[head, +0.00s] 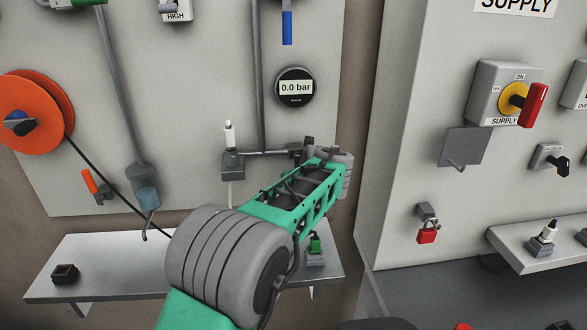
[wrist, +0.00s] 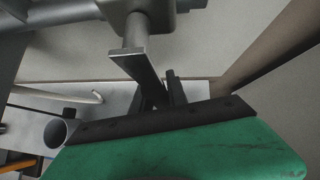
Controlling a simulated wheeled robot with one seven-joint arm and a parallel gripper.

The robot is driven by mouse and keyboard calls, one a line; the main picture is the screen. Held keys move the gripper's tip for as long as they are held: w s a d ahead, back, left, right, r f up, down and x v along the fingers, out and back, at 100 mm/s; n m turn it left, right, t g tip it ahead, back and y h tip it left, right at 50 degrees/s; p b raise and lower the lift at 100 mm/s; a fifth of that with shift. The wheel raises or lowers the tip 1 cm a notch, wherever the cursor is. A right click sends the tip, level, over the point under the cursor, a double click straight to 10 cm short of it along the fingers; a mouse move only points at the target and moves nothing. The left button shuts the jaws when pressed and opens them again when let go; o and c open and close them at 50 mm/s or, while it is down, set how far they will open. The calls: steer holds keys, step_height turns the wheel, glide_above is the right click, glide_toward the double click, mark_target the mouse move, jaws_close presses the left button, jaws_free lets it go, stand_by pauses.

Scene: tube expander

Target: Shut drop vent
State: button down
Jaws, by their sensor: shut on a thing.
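The drop vent shows in the wrist view as a grey valve body with a short stem and a flat metal lever (wrist: 138,66). The lever slants down to the dark fingers of my gripper (wrist: 164,92). My gripper is shut on the lever near its lower end. In the head view my green and grey arm covers most of the vent and the fingers. Only small dark parts (head: 308,146) show past the arm at the right end of the horizontal pipe. I cannot tell the vent's exact setting.
A pressure gauge (head: 295,87) reads 0.0 bar above the pipe. A white-capped fitting (head: 229,136) stands left of the arm. A shelf (head: 105,245) runs below. The supply cabinet (head: 400,120) stands close on the right. An open tube end (wrist: 58,130) shows in the wrist view.

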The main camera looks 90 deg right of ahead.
steer(key=shift+w+p, duration=0.25)
steer(key=shift+p, duration=0.25)
steer(key=c, duration=1.3)
jaws_free()
steer(key=b+v, duration=0.1)
steer(key=v, duration=0.6)
steer(key=shift+s+a+r, duration=0.2)
steer(key=shift+a+r, duration=0.1)
